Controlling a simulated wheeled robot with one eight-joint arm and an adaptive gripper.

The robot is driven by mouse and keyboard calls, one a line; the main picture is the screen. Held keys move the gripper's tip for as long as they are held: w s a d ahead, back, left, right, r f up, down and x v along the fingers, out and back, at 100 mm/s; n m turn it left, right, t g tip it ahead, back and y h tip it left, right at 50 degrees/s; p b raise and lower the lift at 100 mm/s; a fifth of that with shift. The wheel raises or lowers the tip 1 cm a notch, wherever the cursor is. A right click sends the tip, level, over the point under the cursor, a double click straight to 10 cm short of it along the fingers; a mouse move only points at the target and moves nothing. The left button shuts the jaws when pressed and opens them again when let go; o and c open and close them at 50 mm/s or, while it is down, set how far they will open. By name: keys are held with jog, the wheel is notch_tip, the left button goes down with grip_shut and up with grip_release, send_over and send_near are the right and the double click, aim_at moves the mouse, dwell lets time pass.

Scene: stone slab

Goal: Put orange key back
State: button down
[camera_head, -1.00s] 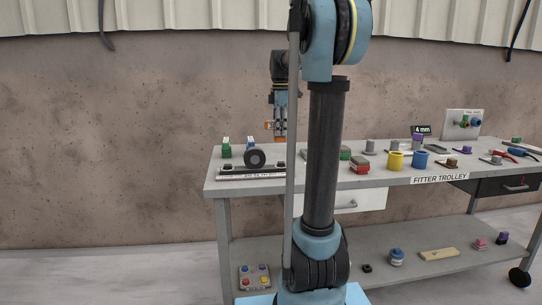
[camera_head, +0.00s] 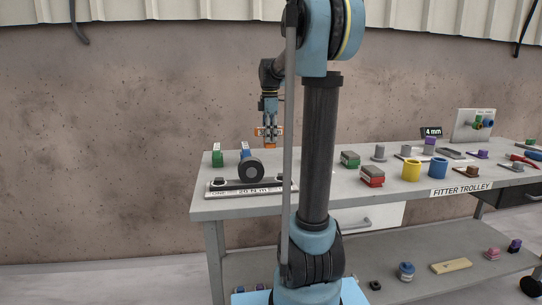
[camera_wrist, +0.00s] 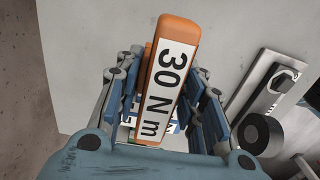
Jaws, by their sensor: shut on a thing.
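The orange key (camera_wrist: 178,27) is a slim block with a white "30 N m" label, held tilted between my fingers in the wrist view. It also shows in the head view (camera_head: 269,145), in the air over the trolley's left end. My gripper (camera_wrist: 168,85) is shut on it, a finger on each side; in the head view my gripper (camera_head: 269,130) points down. A green key-like block (camera_head: 217,158) and a blue one (camera_head: 245,149) stand at the trolley's left end. The blue one is partly hidden behind a black round part. Any empty place for the orange key is not clear.
The black round part (camera_head: 251,170) and a labelled plate (camera_head: 232,193) sit at the trolley top's (camera_head: 210,207) front left. Right of my arm are a red-green block (camera_head: 371,176), a yellow cup (camera_head: 411,171) and a blue cup (camera_head: 438,168). The wall is behind.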

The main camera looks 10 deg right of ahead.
jog(key=f, duration=0.1)
jog(key=d+f, duration=0.1)
jog(key=shift+d+f, duration=0.1)
jog(key=shift+f, duration=0.25)
jog(key=shift+d+f, duration=0.1)
jog(key=shift+f, duration=2)
jog(key=c, duration=1.1)
grip_release()
jog(key=shift+o, duration=0.2)
notch_tip(320, 180, up, 12)
jog(key=shift+r, duration=0.1)
jog(key=shift+s, duration=0.1)
